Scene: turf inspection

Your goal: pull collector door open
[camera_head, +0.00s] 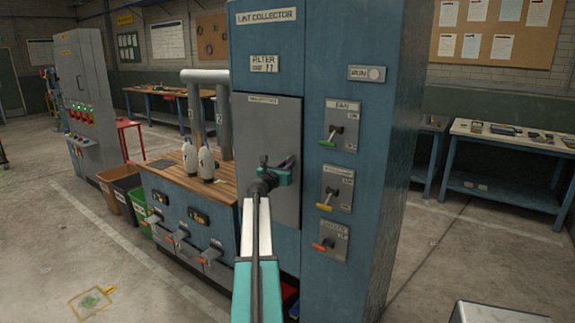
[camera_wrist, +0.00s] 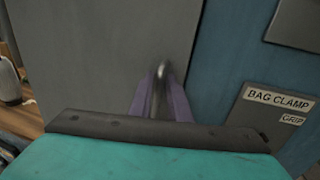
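The lint collector (camera_head: 320,60) is a tall blue cabinet. Its grey door (camera_head: 262,125) looks shut or nearly so, and the wrist view also shows this grey panel (camera_wrist: 90,60). My gripper (camera_head: 288,162) is at the door's right side, at about mid-height. In the wrist view, its two purple fingers (camera_wrist: 160,85) point at the door near its right edge. A small shiny metal piece (camera_wrist: 161,70), likely the door handle, shows between the fingertips. I cannot tell whether the fingers touch it. My gripper hides most of the handle in the head view.
Right of the door are switch panels with green (camera_head: 328,144), yellow (camera_head: 324,207) and orange (camera_head: 323,246) levers. A wooden-topped bench unit (camera_head: 185,170) with white bottles (camera_head: 206,163) stands to the left. The floor in front left is mostly clear.

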